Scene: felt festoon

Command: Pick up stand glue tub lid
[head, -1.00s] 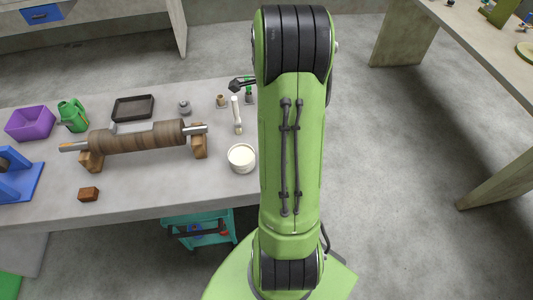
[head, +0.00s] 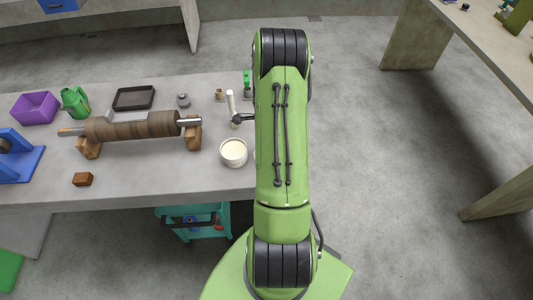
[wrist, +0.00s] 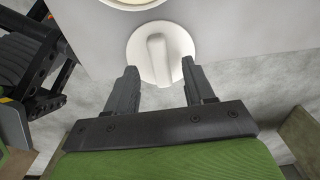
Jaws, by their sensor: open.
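The glue tub lid (wrist: 160,52) is a white round disc with a raised bar across its middle. It lies at the table's edge in the wrist view, ahead of my gripper (wrist: 160,68). My gripper is open and empty, with its fingertips on either side of the lid's near part; I cannot tell whether they touch it. The white glue tub (head: 233,152) stands open on the table with cream contents. Its rim shows at the top of the wrist view (wrist: 132,4). In the head view my arm hides the lid and most of my gripper.
A wooden roller (head: 135,126) rests on blocks left of the tub. A white upright piece (head: 231,105) stands behind the tub. A teal trolley (head: 195,230) stands below.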

